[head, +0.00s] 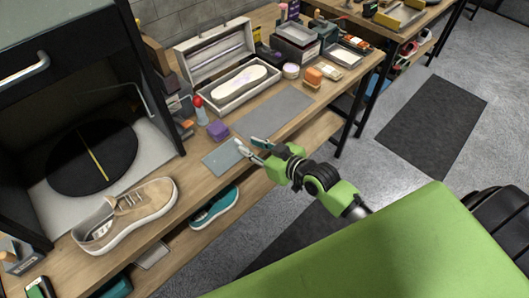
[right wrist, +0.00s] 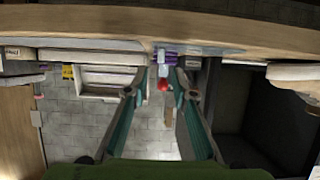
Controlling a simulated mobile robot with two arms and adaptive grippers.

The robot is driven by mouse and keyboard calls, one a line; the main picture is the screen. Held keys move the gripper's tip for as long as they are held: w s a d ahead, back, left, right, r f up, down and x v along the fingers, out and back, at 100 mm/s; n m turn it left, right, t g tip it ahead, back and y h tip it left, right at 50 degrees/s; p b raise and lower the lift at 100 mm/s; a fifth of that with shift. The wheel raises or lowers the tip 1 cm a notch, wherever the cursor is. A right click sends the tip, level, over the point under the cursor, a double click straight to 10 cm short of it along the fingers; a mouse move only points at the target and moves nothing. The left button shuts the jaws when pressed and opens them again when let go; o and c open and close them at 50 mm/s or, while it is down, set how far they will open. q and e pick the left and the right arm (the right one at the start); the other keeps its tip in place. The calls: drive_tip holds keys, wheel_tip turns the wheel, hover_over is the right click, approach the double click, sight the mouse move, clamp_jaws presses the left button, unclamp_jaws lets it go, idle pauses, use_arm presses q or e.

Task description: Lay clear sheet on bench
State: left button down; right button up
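A clear, bluish-grey sheet (head: 225,159) lies flat on the wooden bench (head: 196,188) near its front edge, left of a grey mat (head: 272,110). A thin bluish strip of the sheet (right wrist: 205,49) also shows on the bench in the right wrist view, where the picture is upside down. My right gripper (head: 247,142) is at the sheet's right end, its teal fingers spread. In the right wrist view my right gripper (right wrist: 158,80) is open with nothing held between the fingers. My left gripper is out of view.
A tan sneaker (head: 128,212) stands front left, beside a dark open cabinet with a round turntable (head: 93,158). A purple block (head: 218,130) and a red-capped bottle (head: 200,109) stand behind the sheet. An open box (head: 240,90) holds a light insole shape. The grey mat is bare.

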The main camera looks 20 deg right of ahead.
drive_tip(key=v, duration=0.7)
drive_tip(key=s+d+f+m+g+h, duration=0.1)
drive_tip(key=s+d+f+g, duration=0.15)
drive_tip(key=f, duration=0.75)
drive_tip(key=s+d+f+m+g+h, duration=0.15)
drive_tip(key=s+f, duration=0.25)
drive_tip(key=f, duration=0.7)
drive_tip(key=s+d+f+g+h, duration=0.1)
drive_tip(key=s+d+f, duration=0.25)
drive_tip(key=f, duration=0.65)
drive_tip(key=s+a+f+g, duration=0.1)
drive_tip(key=s+f+g, duration=0.1)
drive_tip(key=s+f, duration=0.4)
drive_tip(key=s+a+f+g, duration=0.2)
drive_tip(key=s+f, duration=0.4)
drive_tip(key=s, duration=0.8)
drive_tip(key=s+a+f+g+h, duration=0.1)
drive_tip(key=s+a+f+g, duration=0.1)
drive_tip(key=s+f, duration=0.5)
drive_tip(key=s+n, duration=0.1)
drive_tip(key=s, duration=0.2)
drive_tip(key=shift+g, duration=0.3)
